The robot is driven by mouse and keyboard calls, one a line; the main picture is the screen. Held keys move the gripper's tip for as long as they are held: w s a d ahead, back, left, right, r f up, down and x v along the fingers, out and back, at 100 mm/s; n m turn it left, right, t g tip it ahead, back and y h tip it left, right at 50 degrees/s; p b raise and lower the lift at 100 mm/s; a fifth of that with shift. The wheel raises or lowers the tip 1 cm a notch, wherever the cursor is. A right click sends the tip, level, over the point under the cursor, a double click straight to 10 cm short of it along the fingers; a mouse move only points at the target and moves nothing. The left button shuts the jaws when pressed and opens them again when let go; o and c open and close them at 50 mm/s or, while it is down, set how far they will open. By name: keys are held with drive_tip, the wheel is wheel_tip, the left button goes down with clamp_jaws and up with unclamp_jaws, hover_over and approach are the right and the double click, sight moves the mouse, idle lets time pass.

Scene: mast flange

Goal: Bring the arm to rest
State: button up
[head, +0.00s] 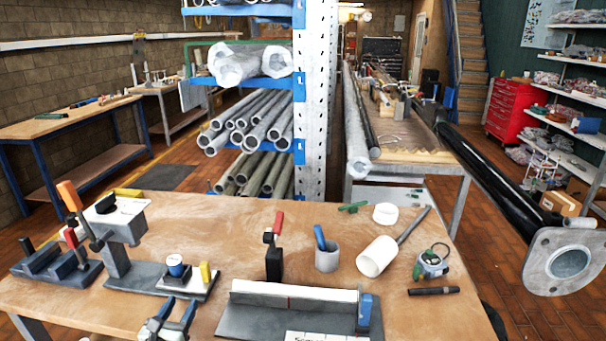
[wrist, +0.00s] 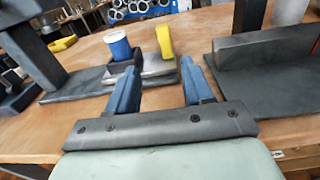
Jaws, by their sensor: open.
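My gripper (head: 175,306) is at the front edge of the wooden workbench (head: 330,212), low in the head view. Its two blue fingers also show in the wrist view (wrist: 158,70), spread apart with nothing between them. Beyond the fingertips stands a dark stand (head: 135,275) whose base bears a blue-and-white cup (head: 175,266) and a yellow block (head: 206,272). In the wrist view the cup (wrist: 118,46) and yellow block (wrist: 164,41) are just past the fingers. I cannot tell the exact gap between the fingers and the base.
A grey fixture with a pale bar (head: 292,297) lies right of my gripper. A red-handled clamp (head: 274,255), blue-handled holder (head: 326,255), white cylinder (head: 377,257) and tape measure (head: 432,264) stand behind. A black mast (head: 500,172) with a flange plate (head: 540,272) juts in at right.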

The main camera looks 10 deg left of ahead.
drive_tip(key=s+a+f+m+g+y, duration=0.1)
drive_tip(key=s+a+f+g+y, duration=0.15)
drive_tip(key=s+a, duration=0.3)
drive_tip(key=s+a+f+g+y, duration=0.2)
drive_tip(key=s+a+g+y, duration=0.15)
drive_tip(key=a, duration=0.35)
drive_tip(key=w+d+f+m+g+h, duration=0.2)
drive_tip(key=d+f+m+g+h, duration=0.1)
drive_tip(key=d+f, duration=0.8)
drive_tip(key=w+d+f+m+g+h, duration=0.25)
drive_tip(key=d+f, duration=0.35)
drive_tip(key=f, duration=0.9)
drive_tip(key=d+f+m+g+h, duration=0.15)
drive_tip(key=d+f+m, duration=0.25)
drive_tip(key=d, duration=0.6)
drive_tip(key=d+f+m+g+h, duration=0.1)
drive_tip(key=d+f+m+g, duration=0.1)
drive_tip(key=d+f+m, duration=0.5)
drive_tip(key=d+f+m+g+h, duration=0.1)
drive_tip(key=d+f+m+g, duration=0.1)
drive_tip(key=d, duration=1)
drive_tip(key=s+d+f+m+g+y, duration=0.1)
drive_tip(key=s+d+f+m+g, duration=0.1)
drive_tip(key=s+d+m, duration=0.6)
drive_tip(key=s+d+f+m+g+y, duration=0.1)
drive_tip(key=s+d+f+m+g, duration=0.2)
drive_tip(key=s+d+m+g, duration=0.2)
drive_tip(key=s+d+m, duration=0.3)
drive_tip(key=s+d, duration=0.3)
drive_tip(key=shift+d+f+y, duration=0.3)
